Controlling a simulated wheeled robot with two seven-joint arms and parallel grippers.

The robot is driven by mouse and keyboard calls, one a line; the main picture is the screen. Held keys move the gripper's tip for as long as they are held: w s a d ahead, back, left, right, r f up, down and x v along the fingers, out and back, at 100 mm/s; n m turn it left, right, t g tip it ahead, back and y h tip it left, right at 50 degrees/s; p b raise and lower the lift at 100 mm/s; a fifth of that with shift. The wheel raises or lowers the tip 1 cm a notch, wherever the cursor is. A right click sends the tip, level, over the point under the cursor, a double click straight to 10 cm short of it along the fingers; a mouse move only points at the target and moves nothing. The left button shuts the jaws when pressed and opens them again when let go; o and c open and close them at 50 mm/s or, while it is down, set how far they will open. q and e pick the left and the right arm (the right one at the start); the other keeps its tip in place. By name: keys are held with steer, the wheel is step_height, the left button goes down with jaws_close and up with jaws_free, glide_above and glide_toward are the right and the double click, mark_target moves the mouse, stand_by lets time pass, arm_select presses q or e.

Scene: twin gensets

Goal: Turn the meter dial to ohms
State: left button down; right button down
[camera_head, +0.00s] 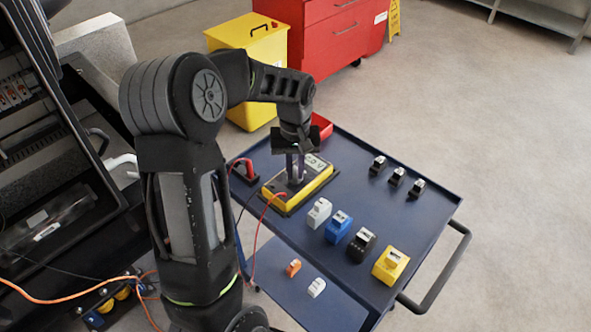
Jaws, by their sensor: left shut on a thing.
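The meter (323,178), with a yellow rim, a dark face and a pale display (315,163), lies on the blue cart top at its far left part. My left gripper (295,177) reaches down over the meter's face from above. Its fingers are shut on the meter dial, which is mostly hidden between them, so I cannot read its setting. A red probe (249,168) stands in a dark holder beside the meter, with a red lead running over the cart edge. My right gripper is not in view.
On the cart (400,228) stand several blocks, including a white one (319,212), a blue one (338,226) and a yellow one (390,265). Several small black parts (397,176) sit at the far right. A red tray (320,128) is behind the gripper. A black cabinet stands left.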

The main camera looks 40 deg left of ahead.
mark_target(294, 173)
arm_select(q)
steer(key=m, duration=0.4)
steer(key=shift+a+m, duration=0.1)
steer(key=shift+m, duration=0.2)
steer(key=m, duration=0.4)
steer(key=shift+a+m, duration=0.1)
steer(key=shift+m, duration=0.2)
steer(key=c, duration=1.4)
jaws_free()
steer(key=shift+c, duration=0.2)
step_height(294, 173, up, 8)
steer(key=shift+f+b, duration=0.1)
steer(key=shift+b, duration=0.3)
